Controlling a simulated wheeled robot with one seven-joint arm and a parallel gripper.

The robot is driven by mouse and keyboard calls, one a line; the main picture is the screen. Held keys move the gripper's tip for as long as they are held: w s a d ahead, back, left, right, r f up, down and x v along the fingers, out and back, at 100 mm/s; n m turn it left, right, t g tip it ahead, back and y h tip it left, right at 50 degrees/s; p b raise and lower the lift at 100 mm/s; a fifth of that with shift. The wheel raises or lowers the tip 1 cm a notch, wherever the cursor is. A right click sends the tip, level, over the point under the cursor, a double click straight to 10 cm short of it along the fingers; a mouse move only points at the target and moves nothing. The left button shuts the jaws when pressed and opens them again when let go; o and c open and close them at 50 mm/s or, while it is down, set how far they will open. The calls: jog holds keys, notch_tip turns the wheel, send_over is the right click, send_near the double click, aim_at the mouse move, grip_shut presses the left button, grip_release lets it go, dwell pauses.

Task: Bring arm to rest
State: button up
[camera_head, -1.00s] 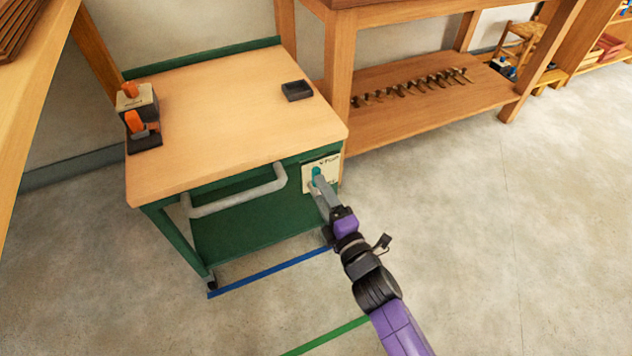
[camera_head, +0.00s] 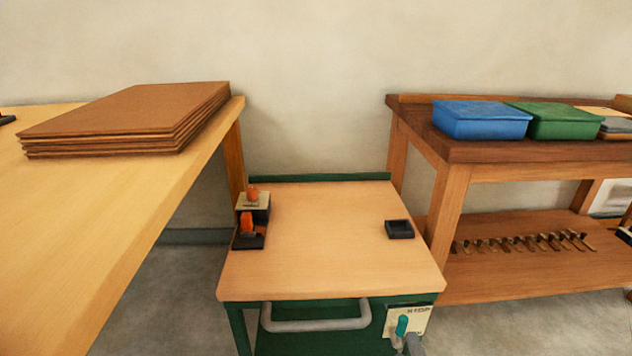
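Only the grey tip of my gripper (camera_head: 413,345) shows, at the bottom edge of the head view. It is at the white panel (camera_head: 420,318) on the front right of the green cart. A teal piece (camera_head: 402,325) stands out on the panel just above and left of the tip. I cannot tell whether the tip touches it. The rest of my arm is below the picture, and the gap between the fingers cannot be made out.
The cart's wooden top (camera_head: 320,245) holds an orange-and-black device (camera_head: 252,220) and a small black tray (camera_head: 399,229). A grey handle (camera_head: 315,326) juts from its front. A table with brown sheets (camera_head: 130,118) is left; a bench with blue (camera_head: 482,121) and green bins (camera_head: 560,121) is right.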

jog(key=s+r+m+g, duration=0.1)
jog(key=s+r+m, duration=0.3)
jog(key=s, duration=0.8)
jog(key=s+r+m+g, duration=0.1)
jog(key=s+r+m, duration=0.1)
jog(key=s+m, duration=0.75)
jog(key=s+r+m+g, duration=0.1)
jog(key=s+r+m, duration=0.2)
jog(key=s, duration=1.2)
notch_tip(320, 180, up, 28)
jog(key=p, duration=2.8)
jog(key=shift+w+a+r, duration=0.2)
jog(key=shift+w+a, duration=0.05)
jog(key=shift+a, duration=0.05)
jog(key=shift+a, duration=0.1)
